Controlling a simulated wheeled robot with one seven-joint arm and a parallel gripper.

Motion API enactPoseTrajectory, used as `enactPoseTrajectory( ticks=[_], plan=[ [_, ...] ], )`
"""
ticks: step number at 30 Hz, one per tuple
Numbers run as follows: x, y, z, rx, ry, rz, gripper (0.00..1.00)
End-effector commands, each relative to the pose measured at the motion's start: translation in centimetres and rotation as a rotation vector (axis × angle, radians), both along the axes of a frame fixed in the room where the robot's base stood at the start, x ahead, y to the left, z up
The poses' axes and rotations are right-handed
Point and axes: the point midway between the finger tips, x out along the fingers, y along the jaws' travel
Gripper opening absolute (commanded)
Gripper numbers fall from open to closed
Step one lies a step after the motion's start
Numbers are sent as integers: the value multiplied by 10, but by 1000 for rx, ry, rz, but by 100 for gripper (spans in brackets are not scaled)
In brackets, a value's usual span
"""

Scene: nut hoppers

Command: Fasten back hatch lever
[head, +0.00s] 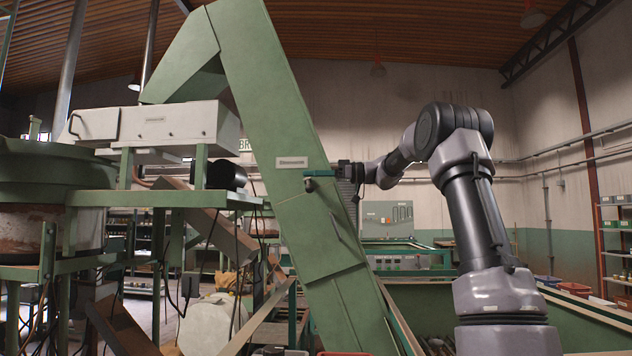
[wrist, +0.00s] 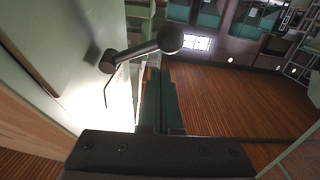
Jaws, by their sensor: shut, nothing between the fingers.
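The hatch lever (wrist: 138,50) shows in the wrist view as a dark bar with a round knob at its right end. Its pivot end sits by the pale green panel (wrist: 42,40) on the left. In the head view a small dark knob (head: 309,184) shows on the slanted green elevator casing (head: 272,110). My gripper (head: 310,173) is at the casing, just above that knob. In the wrist view the teal fingers of my gripper (wrist: 160,78) are shut and empty, with their tips close to the knob. I cannot tell whether they touch it.
A small label plate (head: 291,162) is on the casing left of my gripper. A white box-shaped trough (head: 160,124) on a green frame stands to the left. A green-edged bin (head: 450,295) lies low on the right. Open air surrounds my arm above the bin.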

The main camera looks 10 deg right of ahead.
Motion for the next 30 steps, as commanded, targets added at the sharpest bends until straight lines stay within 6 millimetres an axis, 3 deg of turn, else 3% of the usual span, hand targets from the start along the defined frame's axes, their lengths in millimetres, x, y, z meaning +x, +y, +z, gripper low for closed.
enactPoseTrajectory(
  ticks=[2, 6, 15, 30],
  plan=[
    [-3, 11, 16, -1, -6, 3, 0],
    [-5, -30, 14, 1, -1, -5, 0],
    [-13, -81, 16, 1, -1, -2, 0],
    [-15, -91, 17, 0, -2, 1, 0]
  ],
)
